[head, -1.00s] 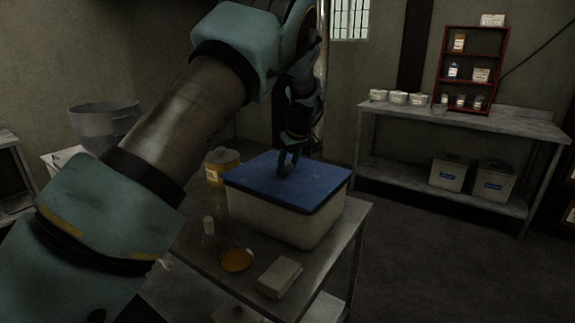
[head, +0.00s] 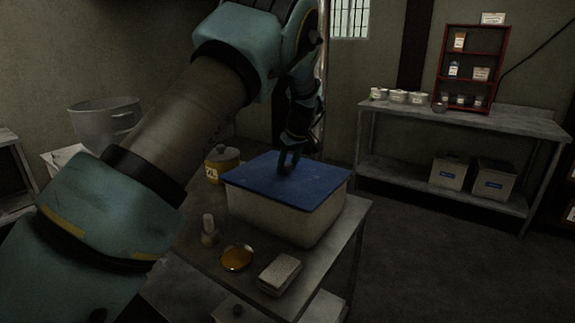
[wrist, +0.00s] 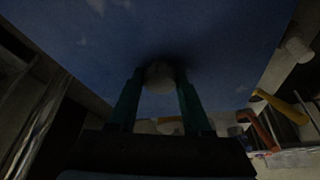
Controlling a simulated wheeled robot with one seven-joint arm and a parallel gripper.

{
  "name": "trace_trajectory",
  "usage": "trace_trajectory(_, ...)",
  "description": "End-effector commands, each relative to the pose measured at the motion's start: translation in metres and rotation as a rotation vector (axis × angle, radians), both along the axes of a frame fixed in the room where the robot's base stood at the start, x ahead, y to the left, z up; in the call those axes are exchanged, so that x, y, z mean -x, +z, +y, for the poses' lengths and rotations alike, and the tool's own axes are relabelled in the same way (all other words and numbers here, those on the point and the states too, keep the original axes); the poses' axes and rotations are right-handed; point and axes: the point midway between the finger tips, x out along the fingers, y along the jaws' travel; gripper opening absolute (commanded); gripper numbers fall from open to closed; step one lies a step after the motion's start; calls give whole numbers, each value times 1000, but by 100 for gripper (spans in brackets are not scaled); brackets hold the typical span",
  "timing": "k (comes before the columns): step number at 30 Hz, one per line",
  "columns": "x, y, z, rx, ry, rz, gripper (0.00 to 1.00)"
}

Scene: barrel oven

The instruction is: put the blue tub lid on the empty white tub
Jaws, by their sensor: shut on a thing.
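The blue tub lid (head: 300,186) lies over the top of the white tub (head: 270,216) on the small metal table. Its edges line up closely with the tub's rim in the head view; whether it is fully seated I cannot tell. My gripper (head: 288,168) is at the lid's middle, pointing down. In the wrist view the blue lid (wrist: 200,35) fills the upper part, and my gripper (wrist: 160,85) is shut on the pale round knob (wrist: 159,76) of the lid. The inside of the tub is hidden by the lid.
On the table (head: 325,262) stand a yellow-labelled jar (head: 222,163), a small bottle (head: 209,229), an amber dish (head: 237,258) and a pale block (head: 280,274). A bench (head: 470,122) with bowls, a red rack (head: 471,68) and lower bins is at the right. The floor between is clear.

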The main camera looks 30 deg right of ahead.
Motion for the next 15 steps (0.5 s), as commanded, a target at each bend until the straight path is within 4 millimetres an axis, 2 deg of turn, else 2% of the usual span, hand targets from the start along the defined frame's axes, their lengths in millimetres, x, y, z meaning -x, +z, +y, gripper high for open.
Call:
trace_trajectory(8,0,1,0,1,0,-1,0)
trace_trajectory(9,0,1,0,1,0,-1,54)
trace_trajectory(15,0,1,0,0,0,0,76)
